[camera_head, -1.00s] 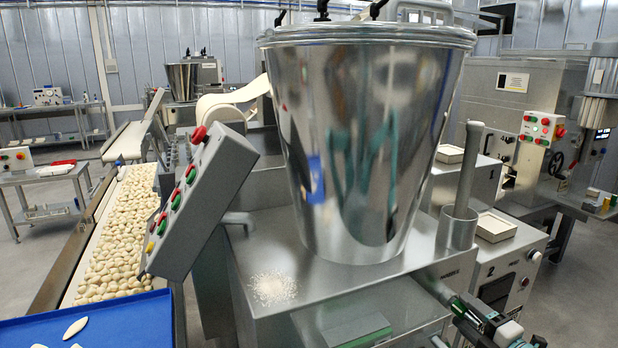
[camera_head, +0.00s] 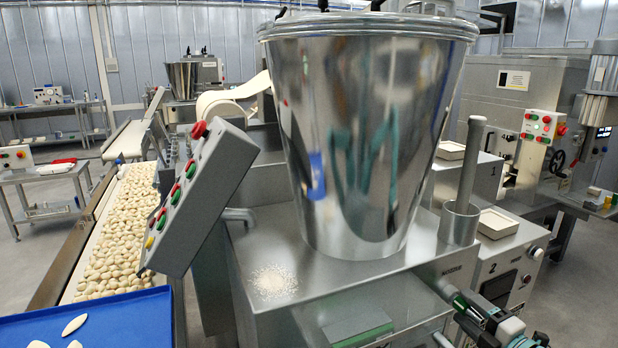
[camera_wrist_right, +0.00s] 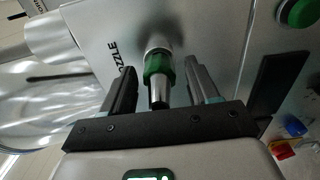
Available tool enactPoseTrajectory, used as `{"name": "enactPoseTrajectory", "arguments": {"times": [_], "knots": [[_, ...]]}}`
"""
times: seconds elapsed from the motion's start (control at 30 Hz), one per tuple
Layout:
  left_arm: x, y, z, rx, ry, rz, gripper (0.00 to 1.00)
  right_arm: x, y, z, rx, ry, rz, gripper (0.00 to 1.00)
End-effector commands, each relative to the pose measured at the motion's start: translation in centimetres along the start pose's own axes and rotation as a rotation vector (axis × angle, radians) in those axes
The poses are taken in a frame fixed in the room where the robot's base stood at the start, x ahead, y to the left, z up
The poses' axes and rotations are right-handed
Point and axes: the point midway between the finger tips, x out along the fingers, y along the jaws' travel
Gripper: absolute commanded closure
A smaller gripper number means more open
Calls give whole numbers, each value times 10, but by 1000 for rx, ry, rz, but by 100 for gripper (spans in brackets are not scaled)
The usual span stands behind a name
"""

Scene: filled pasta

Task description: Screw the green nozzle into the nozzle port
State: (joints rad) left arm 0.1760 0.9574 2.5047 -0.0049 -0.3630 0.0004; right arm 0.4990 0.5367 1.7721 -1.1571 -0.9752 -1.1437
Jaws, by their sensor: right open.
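My right gripper (camera_wrist_right: 161,74) is open, with one finger on each side of the nozzle and visible gaps to both. In the head view my right gripper (camera_head: 462,301) is at the machine's lower right, with a bit of green showing there. My left gripper is not in view.
A big steel hopper (camera_head: 370,140) stands on the machine top, beside spilled pale crumbs (camera_head: 272,282). A tilted button panel (camera_head: 198,195) and a pasta conveyor (camera_head: 118,230) are left, with a blue tray (camera_head: 120,322) in front. A round green button (camera_wrist_right: 301,12) is near the port.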

Motion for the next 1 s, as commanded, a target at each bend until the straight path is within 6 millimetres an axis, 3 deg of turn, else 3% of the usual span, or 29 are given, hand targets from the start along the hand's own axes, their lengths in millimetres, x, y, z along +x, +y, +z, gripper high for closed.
{"name": "enactPoseTrajectory", "arguments": {"times": [0.1,0.27,0.47,0.8,1.0], "knots": [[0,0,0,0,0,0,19,0,0,0,0,0,0,44],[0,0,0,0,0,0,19,0,0,0,0,0,0,96],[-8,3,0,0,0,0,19,0,4,0,96,-1,0,100],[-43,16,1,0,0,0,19,1,5,0,798,-1,-1,100],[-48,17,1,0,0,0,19,1,2,0,999,-1,1,100]]}}
